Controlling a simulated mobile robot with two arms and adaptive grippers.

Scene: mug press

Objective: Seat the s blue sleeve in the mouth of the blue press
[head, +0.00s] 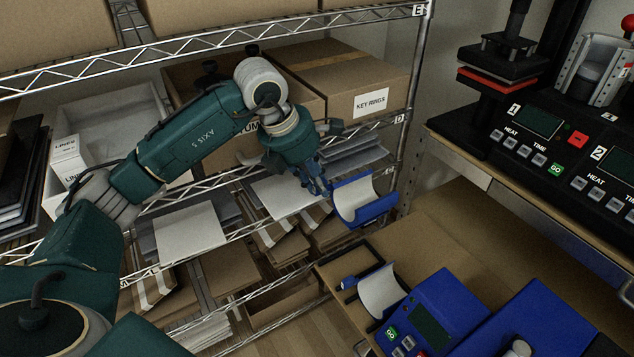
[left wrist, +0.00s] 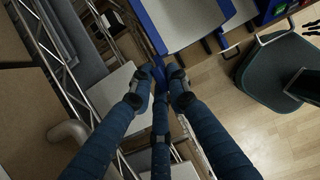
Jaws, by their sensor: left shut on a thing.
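The blue sleeve (head: 366,212) is a curved blue shell with a pale inner face. My left gripper (head: 322,187) is shut on its left end and holds it in the air, in front of the wire shelves. In the left wrist view the sleeve (left wrist: 188,22) shows at the top, with a blue tab between the fingers (left wrist: 160,82). The blue press (head: 440,306) stands at the bottom right in the head view, below and right of the sleeve, apart from it. A pale curved pad (head: 380,291) shows at the press's left side, with a small blue tab beside it. My right gripper is out of view.
Wire shelves with boxes, including a KEY RINGS box (head: 340,78), stand close behind my left arm. A black press with a control panel (head: 560,145) stands on a bench at the right. Brown tabletop (head: 470,225) lies bare behind the blue press.

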